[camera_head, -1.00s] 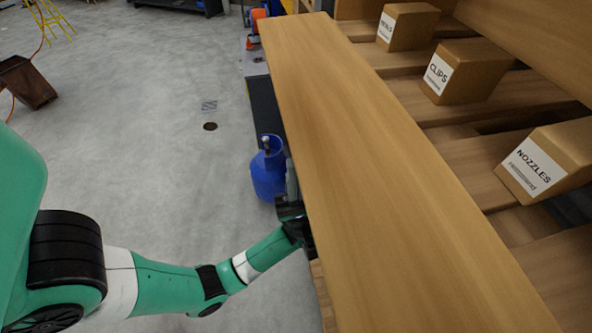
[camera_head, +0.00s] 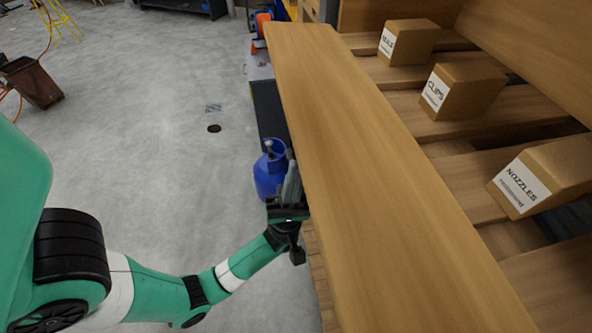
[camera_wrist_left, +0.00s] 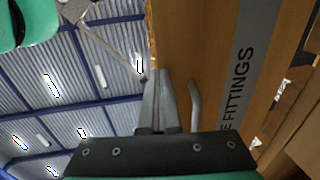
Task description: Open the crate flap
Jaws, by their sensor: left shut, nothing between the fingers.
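The crate shows in the head view as a wide wooden board (camera_head: 370,170) with slatted shelves to its right. In the left wrist view a wooden panel (camera_wrist_left: 215,40) fills the right half, with a grey strip lettered "E FITTINGS" (camera_wrist_left: 240,85). I cannot tell where the flap's edges run. A grey bent metal handle (camera_wrist_left: 195,105) stands off the panel. My left gripper (camera_head: 291,168) is shut and empty, beside the board's left edge in the head view. In the wrist view its fingers (camera_wrist_left: 158,80) are left of the handle, not around it. My right gripper is not in view.
Cardboard boxes labelled "CLIPS" (camera_head: 465,92) and "NOZZLES" (camera_head: 545,178), and another box (camera_head: 408,42), sit on the slats. A blue gas cylinder (camera_head: 268,177) shows just behind the left fingers. The grey floor (camera_head: 170,180) to the left is mostly clear.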

